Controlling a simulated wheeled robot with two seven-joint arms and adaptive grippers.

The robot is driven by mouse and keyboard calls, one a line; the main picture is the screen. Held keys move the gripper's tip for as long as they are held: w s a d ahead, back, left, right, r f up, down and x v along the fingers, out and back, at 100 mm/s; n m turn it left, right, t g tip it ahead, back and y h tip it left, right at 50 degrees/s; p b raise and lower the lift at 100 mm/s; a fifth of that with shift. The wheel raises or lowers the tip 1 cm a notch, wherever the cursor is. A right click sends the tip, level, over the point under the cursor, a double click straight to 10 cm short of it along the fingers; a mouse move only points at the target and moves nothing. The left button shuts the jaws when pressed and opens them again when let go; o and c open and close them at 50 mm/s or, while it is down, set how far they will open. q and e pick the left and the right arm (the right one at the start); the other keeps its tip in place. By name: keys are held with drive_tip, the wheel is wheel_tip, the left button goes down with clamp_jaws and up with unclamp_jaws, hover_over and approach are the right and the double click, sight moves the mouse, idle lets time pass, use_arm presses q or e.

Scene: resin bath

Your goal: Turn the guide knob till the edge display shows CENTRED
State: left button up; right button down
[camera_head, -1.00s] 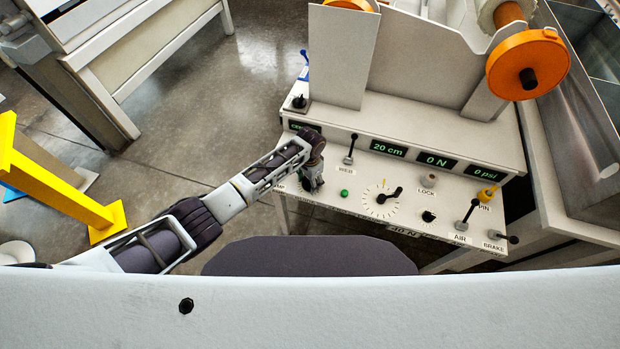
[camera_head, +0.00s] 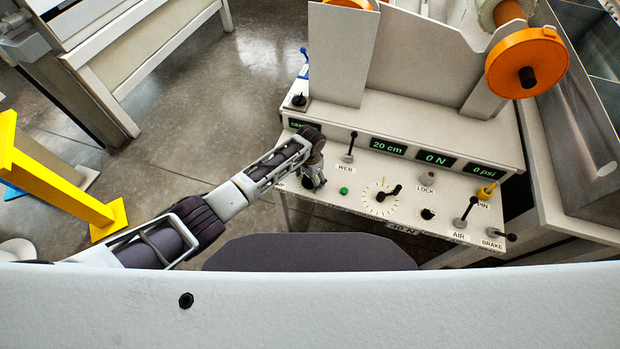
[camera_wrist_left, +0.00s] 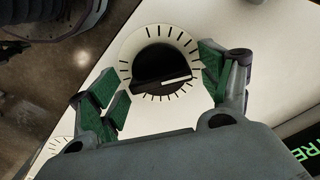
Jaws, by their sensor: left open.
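My left gripper (camera_head: 313,180) is over the left end of the white control panel (camera_head: 365,222) in the head view. In the left wrist view its two green-padded fingers (camera_wrist_left: 158,76) are open, one on each side of a black knob (camera_wrist_left: 150,64) with a white pointer line. The knob sits on a white dial with black tick marks. I see no clear contact, and its label is hidden. The edge display (camera_head: 299,124) begins with "CEN"; my wrist hides the rest. Green letters "RE" show on a display (camera_wrist_left: 301,148) in the wrist view. My right gripper is not in view.
To the right are the WEB lever (camera_head: 351,147), a green button (camera_head: 344,190), a round dial (camera_head: 381,197), and the LOCK (camera_head: 428,179), PIN, AIR and BRAKE controls. Displays read 20 cm, 0 N and 0 psi. A yellow post (camera_head: 60,190) stands at left.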

sight(310, 178)
use_arm(q)
wheel_tip(310, 178, up, 12)
idle(1.1)
drive_tip(key=shift+s+f, duration=0.1)
idle(0.5)
